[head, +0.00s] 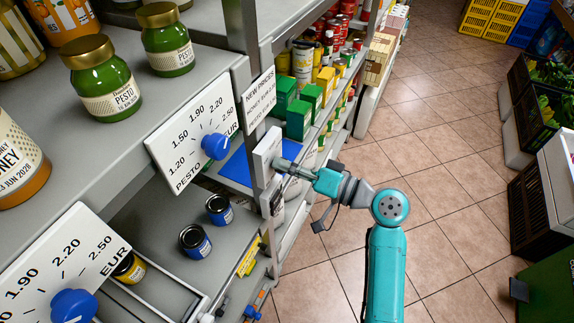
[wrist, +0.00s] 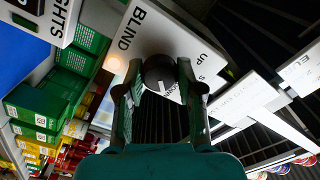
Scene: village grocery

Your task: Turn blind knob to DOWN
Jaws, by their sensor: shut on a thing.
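The blind knob (wrist: 159,72) is round and black with a pale mark on its face. In the head view my gripper (head: 287,165) reaches left to the white panel (head: 264,154) on the shelf upright; the knob is too small to make out there.
A price board (head: 192,136) with a blue knob (head: 215,146) stands left of my gripper, and another blue knob (head: 74,305) is at bottom left. Pesto jars (head: 103,76) line the upper shelf. Green boxes (head: 298,119) stand behind the panel. The tiled floor (head: 440,165) is clear.

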